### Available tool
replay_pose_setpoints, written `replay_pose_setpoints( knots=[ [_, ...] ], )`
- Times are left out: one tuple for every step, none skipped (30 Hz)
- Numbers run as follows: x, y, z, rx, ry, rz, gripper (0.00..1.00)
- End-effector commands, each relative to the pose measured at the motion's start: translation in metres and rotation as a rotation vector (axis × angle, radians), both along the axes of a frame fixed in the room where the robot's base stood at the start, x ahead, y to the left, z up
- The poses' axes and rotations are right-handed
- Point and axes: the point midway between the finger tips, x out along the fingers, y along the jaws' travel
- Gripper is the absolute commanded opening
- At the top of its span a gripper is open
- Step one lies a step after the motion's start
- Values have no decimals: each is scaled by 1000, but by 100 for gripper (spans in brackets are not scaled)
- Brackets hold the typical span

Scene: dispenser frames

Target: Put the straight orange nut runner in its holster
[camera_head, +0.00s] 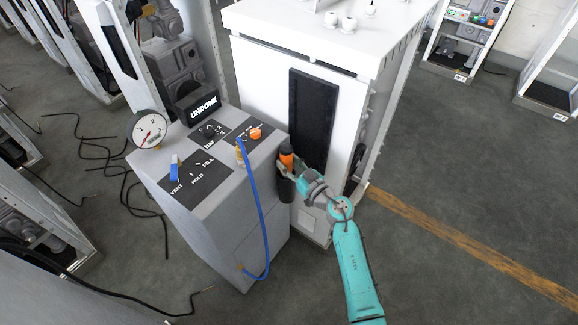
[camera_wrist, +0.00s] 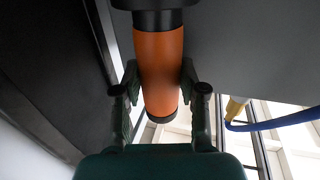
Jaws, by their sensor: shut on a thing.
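The orange nut runner (camera_head: 287,160) is upright at the right side of the grey console, in front of the white cabinet. My gripper (camera_head: 284,168) is shut around its orange body. In the wrist view the nut runner (camera_wrist: 158,52) lies between the two fingers of my gripper (camera_wrist: 159,78), with a black collar beyond the orange part. A dark cylinder (camera_head: 285,188) shows directly below my gripper by the console's side. I cannot tell whether it is the holster or the tool's lower part. How deep the tool sits in any holster is hidden.
The grey console (camera_head: 215,195) carries a gauge (camera_head: 149,128), a blue lever (camera_head: 174,168), an orange knob (camera_head: 255,133) and an UNDONE sign (camera_head: 197,107). A blue hose (camera_head: 256,205) loops down its front. The white cabinet (camera_head: 262,80) stands close behind. Floor at right is clear.

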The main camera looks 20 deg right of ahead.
Motion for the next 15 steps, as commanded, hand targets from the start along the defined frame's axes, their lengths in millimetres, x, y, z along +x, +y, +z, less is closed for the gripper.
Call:
replay_pose_setpoints(
  knots=[
    [1,0,-6,2,0,0,0],
    [1,0,-8,0,-1,0,0],
    [1,0,-12,2,-2,-1,0],
    [1,0,-13,1,-2,-1,0],
    [1,0,-14,0,-2,-1,0],
    [1,0,-15,0,-2,-1,0],
    [1,0,-15,0,-3,-1,0],
    [1,0,-15,0,-3,-1,0],
    [1,0,-15,0,-3,-1,0],
    [1,0,-15,0,-3,-1,0],
    [1,0,-15,0,-3,-1,0],
    [1,0,-15,0,-3,-1,0],
    [1,0,-15,0,-3,-1,0],
    [1,0,-15,0,-3,-1,0],
    [1,0,-16,0,-3,-1,0]
  ],
)
